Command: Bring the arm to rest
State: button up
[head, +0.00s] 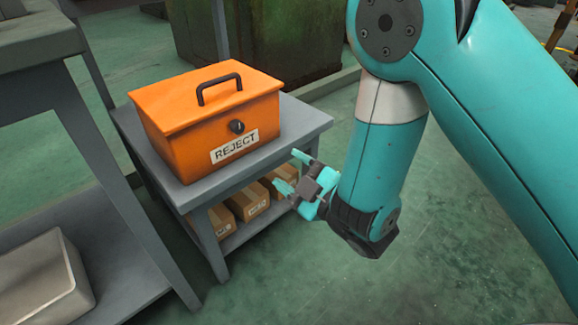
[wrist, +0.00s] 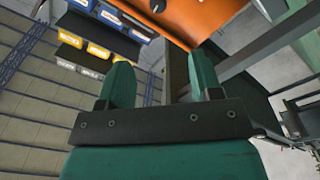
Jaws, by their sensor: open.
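My gripper (head: 289,173) is at the right of the grey table in the head view, its two teal fingers spread apart and empty. My teal arm comes down from the upper right to it. In the wrist view both fingers of my gripper (wrist: 160,82) point upward in the picture with a gap between them and nothing held. The orange box labelled REJECT (head: 185,137), lid closed, stands on the table to the left of my gripper. Part of the orange box (wrist: 200,15) also shows at the top of the wrist view.
The grey table (head: 300,127) has a lower shelf with several cardboard boxes (head: 250,200). A grey rack with a pale metal bin (head: 42,275) stands at the left. A dark green container (head: 285,40) is behind. Green floor lies open at the bottom right.

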jog(key=shift+w+d, duration=0.1)
jog(key=shift+d, duration=0.15)
jog(key=w+d+r+m+g+h, duration=0.25)
jog(key=d+r+m+h, duration=0.35)
jog(key=m, duration=0.3)
jog(key=s+d+r+m+g+h, duration=0.1)
jog(key=s+d+r+g, duration=0.1)
jog(key=s+g, duration=0.35)
jog(key=s+d+r+g, duration=0.2)
jog(key=s+d+r, duration=0.1)
jog(key=s, duration=0.6)
jog(key=s+d+r+m+g+h, duration=0.1)
jog(key=s+d+r+g, duration=0.15)
jog(key=s, duration=0.45)
notch_tip(320, 180, up, 36)
jog(key=s+p, duration=0.1)
jog(key=p, duration=3.5)
jog(key=shift+r+g, duration=0.15)
jog(key=shift+g, duration=0.3)
